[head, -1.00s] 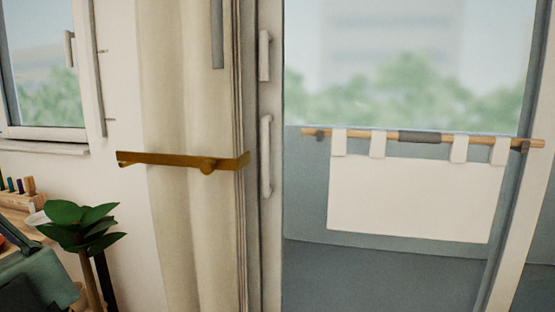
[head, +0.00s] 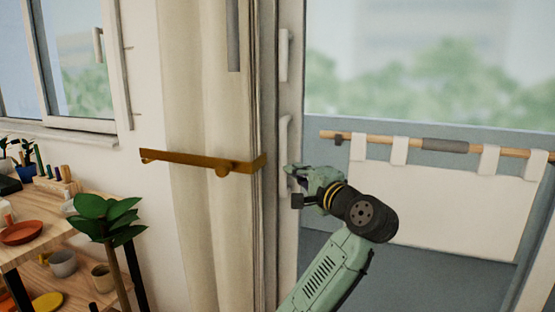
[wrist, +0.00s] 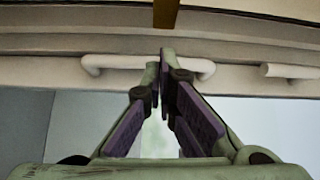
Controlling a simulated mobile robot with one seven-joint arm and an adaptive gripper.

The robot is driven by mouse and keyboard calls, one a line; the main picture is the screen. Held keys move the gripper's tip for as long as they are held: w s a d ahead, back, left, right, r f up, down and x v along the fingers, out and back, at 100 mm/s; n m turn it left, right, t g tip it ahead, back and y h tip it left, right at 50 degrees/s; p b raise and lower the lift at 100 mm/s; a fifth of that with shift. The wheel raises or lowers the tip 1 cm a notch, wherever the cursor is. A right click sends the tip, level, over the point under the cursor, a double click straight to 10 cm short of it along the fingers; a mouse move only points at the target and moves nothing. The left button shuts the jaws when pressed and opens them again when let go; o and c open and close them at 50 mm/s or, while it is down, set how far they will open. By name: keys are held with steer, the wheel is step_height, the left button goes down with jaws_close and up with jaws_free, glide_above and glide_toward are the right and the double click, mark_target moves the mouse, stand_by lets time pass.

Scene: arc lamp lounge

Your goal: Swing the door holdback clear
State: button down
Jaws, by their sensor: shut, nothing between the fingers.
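The door holdback (head: 190,161) is a brass-brown bar lying level across the front of the cream curtain (head: 200,240). A round knob shows under it, and its right end reaches the curtain's edge by the door frame. In the wrist view, a short length of the holdback (wrist: 165,12) shows at the top edge, beyond the fingertips. My gripper (head: 297,180) is just right of the holdback's right end and slightly lower, in front of the door frame. In the wrist view, my gripper (wrist: 160,62) has its fingertips together with nothing between them. It looks apart from the holdback.
A white door handle (head: 284,150) is on the frame behind my gripper; it also shows in the wrist view (wrist: 105,62). A rail with a hanging white cloth (head: 440,200) is at right. A plant (head: 105,220) and shelves with pots (head: 62,262) stand at lower left.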

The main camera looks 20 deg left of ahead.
steer(key=shift+w+d+f+g, duration=0.1)
steer(key=shift+d+f+g, duration=0.2)
steer(key=shift+f, duration=0.1)
steer(key=p+x, duration=0.3)
steer(key=x, duration=0.7)
